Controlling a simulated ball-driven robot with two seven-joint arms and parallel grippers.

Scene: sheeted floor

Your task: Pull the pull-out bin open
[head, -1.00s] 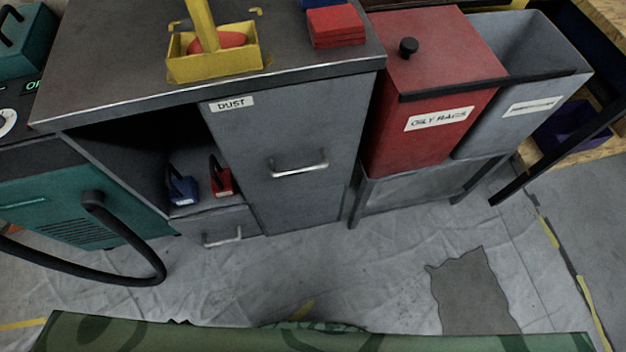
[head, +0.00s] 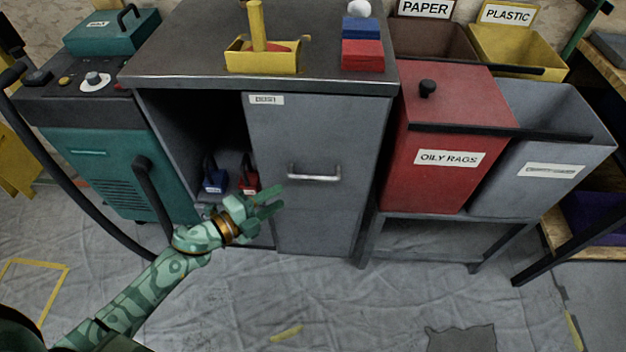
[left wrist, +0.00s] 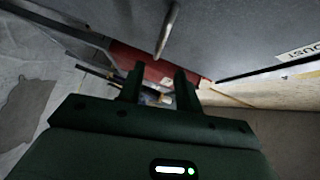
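The pull-out bin (head: 318,215) is the tall grey front marked DUST in the grey cabinet, and its front looks flush with the cabinet. Its silver bar handle (head: 314,178) is level and uncovered in the head view. In the left wrist view the handle (left wrist: 168,30) shows as a bar beyond the fingers. My left gripper (head: 280,198) is in front of the cabinet, left of and a little below the handle in the picture. Its two fingers (left wrist: 159,84) are apart with nothing between them, not touching the handle. My right gripper is in no view.
Right of the cabinet stand a red OILY RAGS bin (head: 440,135) and a grey bin (head: 545,140) on a stand. A teal machine (head: 105,170) with a black hose is at left. Blue and red padlocks (head: 248,180) sit in the open bay. The sheeted floor ahead is clear.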

